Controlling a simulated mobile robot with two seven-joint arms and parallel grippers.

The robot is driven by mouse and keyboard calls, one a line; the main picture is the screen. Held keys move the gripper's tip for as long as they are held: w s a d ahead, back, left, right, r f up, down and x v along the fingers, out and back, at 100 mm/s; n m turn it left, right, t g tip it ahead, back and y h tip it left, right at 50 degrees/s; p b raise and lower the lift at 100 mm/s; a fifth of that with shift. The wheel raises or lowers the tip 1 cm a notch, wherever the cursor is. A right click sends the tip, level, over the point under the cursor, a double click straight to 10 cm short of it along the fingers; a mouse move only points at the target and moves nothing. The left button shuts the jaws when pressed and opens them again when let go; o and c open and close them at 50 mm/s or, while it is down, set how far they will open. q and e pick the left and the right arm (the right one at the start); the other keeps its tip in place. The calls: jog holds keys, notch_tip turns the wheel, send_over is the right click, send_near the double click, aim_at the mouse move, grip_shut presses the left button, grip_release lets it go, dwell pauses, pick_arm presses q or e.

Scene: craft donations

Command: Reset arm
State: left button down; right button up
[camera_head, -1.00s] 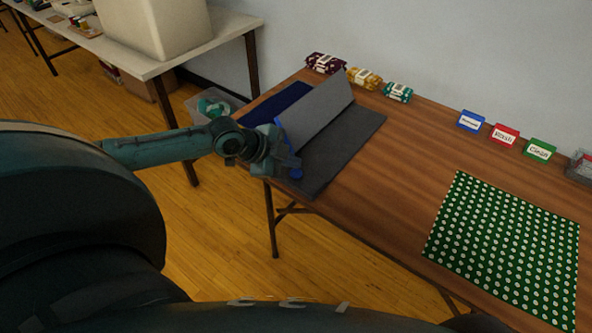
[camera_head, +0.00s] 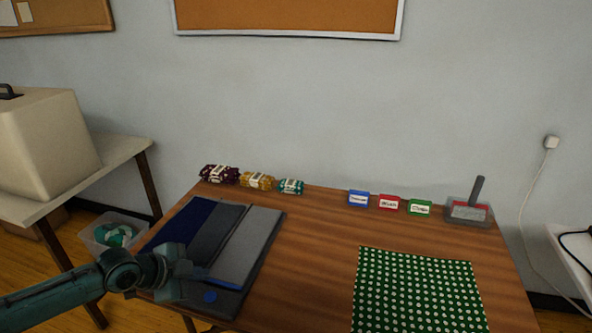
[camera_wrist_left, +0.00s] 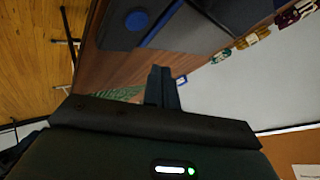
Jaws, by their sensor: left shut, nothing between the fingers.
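My left gripper (camera_head: 192,268) comes in from the left in the head view, at the near left part of a folding board in dark blue and grey (camera_head: 248,243). Its fingers are shut with nothing between them; they also show closed together in the left wrist view (camera_wrist_left: 162,86). A blue round spot (camera_head: 210,296) lies on the board's near part, just right of and below the gripper. I cannot tell whether the fingers touch the board. My right gripper is not in view.
The board lies on a wooden table (camera_head: 310,260). A green dotted cloth (camera_head: 420,292) lies at the right. The table's middle is clear.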

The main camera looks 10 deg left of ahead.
pick_arm(q)
jog(key=s+d+f+n+h+p, duration=0.1)
jog(key=s+d+f+n, duration=0.2)
jog(key=d, duration=0.4)
jog(key=s+d+f+n+h+p, duration=0.1)
jog(key=s+d+f, duration=0.2)
jog(key=s+d, duration=0.25)
jog(key=s+d+n+t+y+p, duration=0.1)
jog(key=s+d+n+t+y, duration=0.1)
jog(key=s+n, duration=0.5)
jog(key=s+d+y, duration=0.1)
jog(key=s+d, duration=0.1)
jog(key=shift+s+f+n+t, duration=0.35)
jog(key=shift+s+n+t, duration=0.05)
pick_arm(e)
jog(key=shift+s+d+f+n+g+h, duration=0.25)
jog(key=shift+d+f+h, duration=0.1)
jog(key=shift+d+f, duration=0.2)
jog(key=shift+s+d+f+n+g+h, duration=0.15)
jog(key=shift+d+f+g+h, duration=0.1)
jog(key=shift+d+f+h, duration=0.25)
pick_arm(q)
jog(key=shift+d, duration=0.1)
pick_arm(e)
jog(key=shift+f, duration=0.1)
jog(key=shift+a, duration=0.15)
